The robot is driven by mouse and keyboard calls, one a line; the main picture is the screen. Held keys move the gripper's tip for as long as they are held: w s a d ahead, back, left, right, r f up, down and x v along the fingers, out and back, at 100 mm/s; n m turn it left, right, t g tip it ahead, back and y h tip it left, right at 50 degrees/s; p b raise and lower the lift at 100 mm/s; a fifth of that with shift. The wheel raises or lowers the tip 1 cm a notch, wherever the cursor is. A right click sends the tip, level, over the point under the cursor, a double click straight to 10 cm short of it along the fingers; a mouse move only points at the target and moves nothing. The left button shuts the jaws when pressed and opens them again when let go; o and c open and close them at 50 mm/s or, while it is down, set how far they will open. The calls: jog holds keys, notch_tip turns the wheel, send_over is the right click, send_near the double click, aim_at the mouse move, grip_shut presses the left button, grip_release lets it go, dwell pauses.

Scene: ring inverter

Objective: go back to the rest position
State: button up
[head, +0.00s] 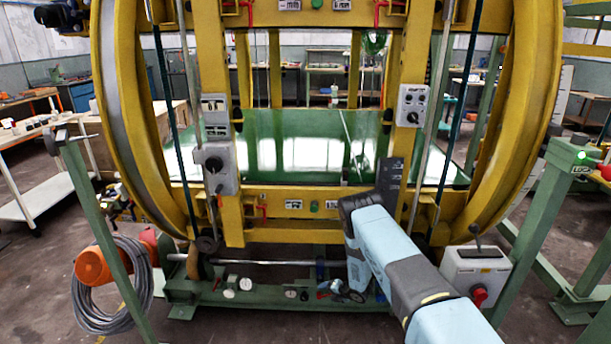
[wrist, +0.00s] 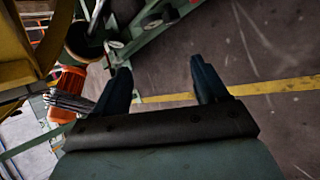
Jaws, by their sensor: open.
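My gripper (wrist: 161,80) is open, its two dark fingers apart with nothing between them in the wrist view. It points down towards the floor beside the green base of the ring inverter. In the head view my blue and grey arm reaches forward from the lower right to the machine's lower front, and the gripper's fingers cannot be made out there. The yellow ring inverter (head: 119,90) stands upright ahead, with a green glossy bed (head: 290,145) inside it. Its yellow frame also shows at the left of the wrist view (wrist: 14,55).
A grey control box with a red knob (head: 476,270) stands right of my arm. A grey switch box (head: 216,168) is on the left post. An orange motor (head: 93,268) and coiled cable (head: 125,300) are at lower left. Green side stands (head: 540,215) flank the machine.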

jog(key=w+d+r+m+t+h, duration=0.1)
jog(key=w+d+r+m, duration=0.15)
jog(key=r, duration=0.75)
jog(key=w+d+r+m+h, duration=0.2)
jog(key=w+r+m, duration=0.15)
jog(key=r, duration=0.65)
jog(key=w+d+r+m+t+h, duration=0.1)
jog(key=w+d+r+m, duration=0.15)
jog(key=r, duration=0.65)
jog(key=s+d+r+m+h, duration=0.1)
jog(key=s+d+r+m, duration=0.1)
jog(key=r, duration=0.7)
jog(key=s+d+r+m+h, duration=0.1)
jog(key=s+r+m, duration=0.15)
jog(key=r, duration=0.65)
jog(key=s+d+r+m+h, duration=0.1)
jog(key=s+d+r+m, duration=0.1)
jog(key=r, duration=0.7)
jog(key=s+d+r+m+g, duration=0.1)
jog(key=s+d+r+m, duration=0.2)
jog(key=s+r+m, duration=1.1)
jog(key=s+a+r+m+g, duration=0.1)
jog(key=s+r, duration=0.2)
jog(key=s, duration=1.5)
jog(key=s+r+m+g, duration=0.1)
jog(key=s+r, duration=0.3)
jog(key=s, duration=1.4)
jog(key=shift+s+a, duration=0.2)
jog(key=shift+a, duration=0.2)
